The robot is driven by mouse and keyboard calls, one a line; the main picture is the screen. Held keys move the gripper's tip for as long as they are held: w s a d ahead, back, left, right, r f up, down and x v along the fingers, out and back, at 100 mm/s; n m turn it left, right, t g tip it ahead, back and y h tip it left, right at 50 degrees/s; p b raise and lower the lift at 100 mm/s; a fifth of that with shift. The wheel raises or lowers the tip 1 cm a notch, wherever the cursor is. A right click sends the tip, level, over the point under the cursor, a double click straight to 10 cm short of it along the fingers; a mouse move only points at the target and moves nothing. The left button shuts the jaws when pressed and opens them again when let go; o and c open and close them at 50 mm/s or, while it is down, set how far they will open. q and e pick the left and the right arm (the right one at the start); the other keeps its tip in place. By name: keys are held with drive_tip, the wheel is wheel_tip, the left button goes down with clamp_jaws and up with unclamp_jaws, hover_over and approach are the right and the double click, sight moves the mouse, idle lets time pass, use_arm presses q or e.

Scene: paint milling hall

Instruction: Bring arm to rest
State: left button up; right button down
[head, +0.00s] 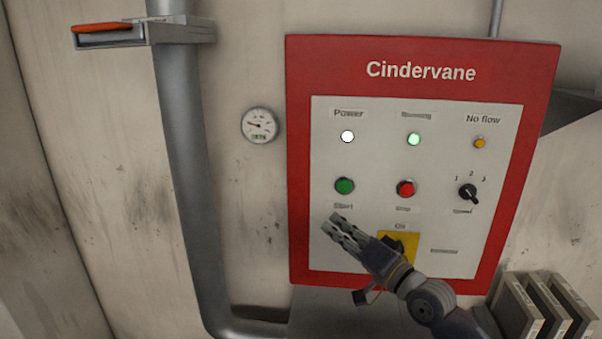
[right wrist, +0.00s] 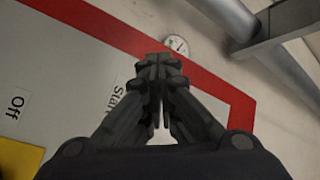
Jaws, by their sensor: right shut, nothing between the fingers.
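My right gripper (head: 340,232) is shut and empty. It hovers in front of the lower left part of the red and white Cindervane panel (head: 425,60), just below the green Start button (head: 344,186). In the right wrist view the closed fingers (right wrist: 160,75) point along the panel face, by the Start label (right wrist: 117,98). My arm covers part of the yellow switch plate (head: 386,240) at the panel's bottom. My left gripper is not in view.
The Power lamp (head: 347,136) shows white and the lamp beside it (head: 414,139) glows green. The red button (head: 405,188), selector knob (head: 468,192), gauge (head: 260,125), grey pipe (head: 185,150), orange-handled lever (head: 103,28) and grey binder-like blocks (head: 545,305) surround the arm.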

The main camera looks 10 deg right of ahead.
drive_tip(key=s+a+f+n+g+h, duration=0.2)
drive_tip(key=s+a+f+g, duration=0.1)
drive_tip(key=s+f, duration=0.55)
drive_tip(key=s+a+f+n+g+h, duration=0.1)
drive_tip(key=s+a+f+n+g, duration=0.3)
drive_tip(key=f, duration=0.8)
drive_tip(key=s+d+f+g+h, duration=0.2)
drive_tip(key=s+d+f, duration=0.15)
drive_tip(key=s, duration=0.55)
drive_tip(key=s+d+f+n+g+h, duration=0.1)
drive_tip(key=s+d+f+g+h, duration=0.2)
drive_tip(key=s, duration=0.6)
drive_tip(key=s+d+f+g+h, duration=0.2)
drive_tip(key=s+d+f, duration=0.25)
drive_tip(key=s, duration=0.35)
wheel_tip(320, 180, down, 30)
drive_tip(key=s+a+b, duration=0.1)
drive_tip(key=s+b, duration=0.1)
drive_tip(key=b, duration=0.2)
drive_tip(key=s+d+f+g+b, duration=0.2)
drive_tip(key=s+d+f, duration=0.1)
drive_tip(key=s+f, duration=1.3)
wheel_tip(320, 180, down, 4)
drive_tip(key=shift+s+r+b, duration=0.2)
drive_tip(key=shift+s+b, duration=0.15)
